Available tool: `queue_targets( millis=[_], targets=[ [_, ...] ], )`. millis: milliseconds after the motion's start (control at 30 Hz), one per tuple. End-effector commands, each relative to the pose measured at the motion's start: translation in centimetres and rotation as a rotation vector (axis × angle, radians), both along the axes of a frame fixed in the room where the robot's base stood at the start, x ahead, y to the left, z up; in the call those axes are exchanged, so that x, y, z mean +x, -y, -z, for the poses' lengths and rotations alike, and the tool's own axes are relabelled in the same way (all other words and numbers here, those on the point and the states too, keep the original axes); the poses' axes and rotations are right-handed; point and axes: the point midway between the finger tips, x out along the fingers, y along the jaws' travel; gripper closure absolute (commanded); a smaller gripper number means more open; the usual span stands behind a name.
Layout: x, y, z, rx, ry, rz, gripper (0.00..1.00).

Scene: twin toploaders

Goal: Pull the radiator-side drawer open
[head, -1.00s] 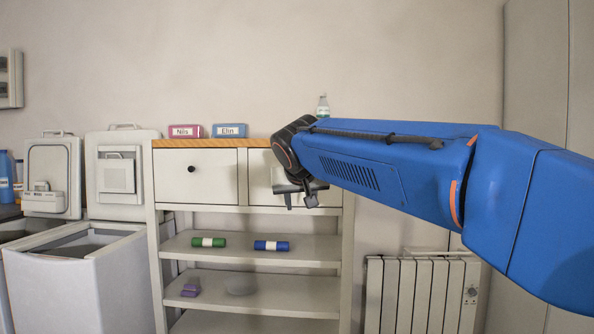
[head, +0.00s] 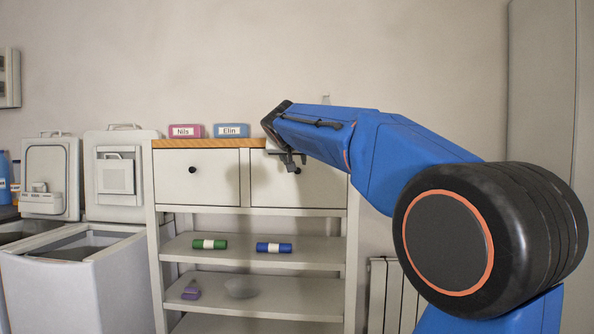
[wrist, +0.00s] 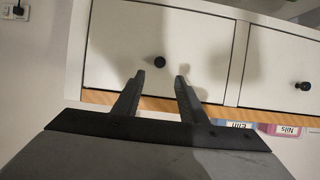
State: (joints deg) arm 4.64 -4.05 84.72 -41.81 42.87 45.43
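The radiator-side drawer (head: 325,188) is the right one of two white drawers under the wooden top of the shelf unit. It looks shut, flush with the frame. In the wrist view, which is upside down, this drawer (wrist: 115,40) fills the middle left. Its dark round knob (wrist: 160,62) shows between and just beyond my fingertips. My gripper (wrist: 161,76) is open and empty, one finger on each side of the knob in the picture, not visibly touching it. In the head view my gripper (head: 291,160) is in front of this drawer and partly hides its knob.
The other drawer (head: 215,170) with its knob (head: 192,169) is left, shut. Name blocks Nils (head: 186,131) and Elin (head: 230,130) stand on the top. Green and blue rolls lie on the shelf (head: 230,258) below. The radiator (head: 393,290) is at the right, partly hidden by my arm.

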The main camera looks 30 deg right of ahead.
Motion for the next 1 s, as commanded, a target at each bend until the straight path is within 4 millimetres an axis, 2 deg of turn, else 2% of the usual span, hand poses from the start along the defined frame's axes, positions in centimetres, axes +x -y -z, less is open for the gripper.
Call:
queue_targets(
  millis=[300,500,700,1000],
  targets=[
    [4.4,3.0,2.3,0.0,-0.003,0.001,0.62],
    [6.5,4.4,3.4,0.0,-0.002,0.001,0.62],
    [7.5,5.1,3.8,-0.001,-0.002,0.001,0.62],
    [7.6,5.2,3.9,0.0,-0.001,0.0,0.62]
  ],
)
